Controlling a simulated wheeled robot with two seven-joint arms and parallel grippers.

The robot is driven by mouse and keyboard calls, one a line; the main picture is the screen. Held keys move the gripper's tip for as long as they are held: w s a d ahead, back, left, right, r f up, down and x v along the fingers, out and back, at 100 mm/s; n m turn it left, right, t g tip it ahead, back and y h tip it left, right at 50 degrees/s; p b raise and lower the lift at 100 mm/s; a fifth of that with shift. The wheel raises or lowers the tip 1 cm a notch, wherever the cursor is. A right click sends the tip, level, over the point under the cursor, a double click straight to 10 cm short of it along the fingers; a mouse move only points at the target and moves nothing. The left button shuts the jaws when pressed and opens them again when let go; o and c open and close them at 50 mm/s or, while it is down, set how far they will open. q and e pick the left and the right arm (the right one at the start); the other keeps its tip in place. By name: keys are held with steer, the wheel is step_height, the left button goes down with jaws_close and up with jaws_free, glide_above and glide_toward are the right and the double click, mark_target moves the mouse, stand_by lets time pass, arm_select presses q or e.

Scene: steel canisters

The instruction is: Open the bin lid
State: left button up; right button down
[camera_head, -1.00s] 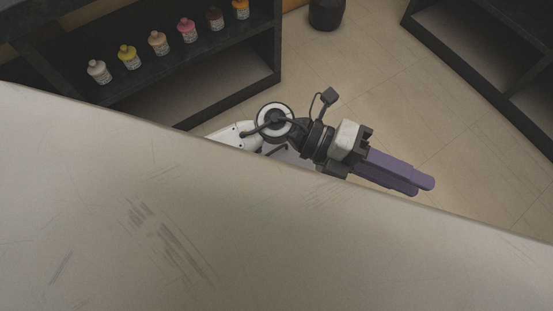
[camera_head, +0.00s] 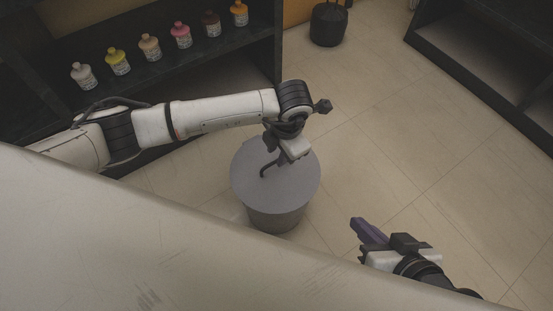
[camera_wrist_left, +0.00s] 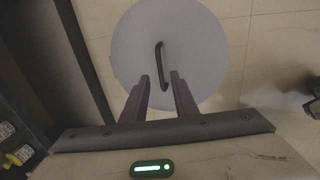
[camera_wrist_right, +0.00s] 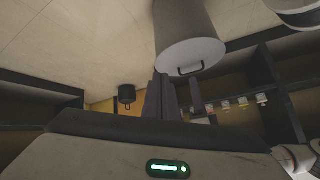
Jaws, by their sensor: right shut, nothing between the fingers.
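The bin (camera_head: 275,217) is a grey cylinder standing on the floor, topped by a flat round grey lid (camera_head: 300,190). The lid lies flat on the bin and carries a dark curved handle (camera_head: 264,170). My left gripper (camera_head: 270,150) is over the lid, by the handle. In the left wrist view its purple fingers (camera_wrist_left: 160,82) are apart, with the handle (camera_wrist_left: 162,64) reaching to between and ahead of the tips; contact cannot be told. My right gripper (camera_head: 357,223) is shut and empty, right of the bin. The right wrist view shows the lid (camera_wrist_right: 195,55) beyond its fingers.
A dark shelf (camera_head: 165,75) at the upper left holds several coloured bottles (camera_head: 181,36). A black container (camera_head: 328,25) stands on the floor at the back. Another dark shelf (camera_head: 480,75) is at the upper right. The tiled floor (camera_head: 390,140) between is clear.

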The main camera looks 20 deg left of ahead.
mark_target(275, 161)
arm_select(q)
steer(key=shift+w+a+f+b, duration=0.1)
steer(key=shift+f+b, duration=0.1)
steer(key=shift+f, duration=0.65)
steer(key=shift+w+a+f+b, duration=0.1)
steer(key=shift+f+b, duration=0.1)
steer(key=shift+f, duration=0.6)
jaws_close()
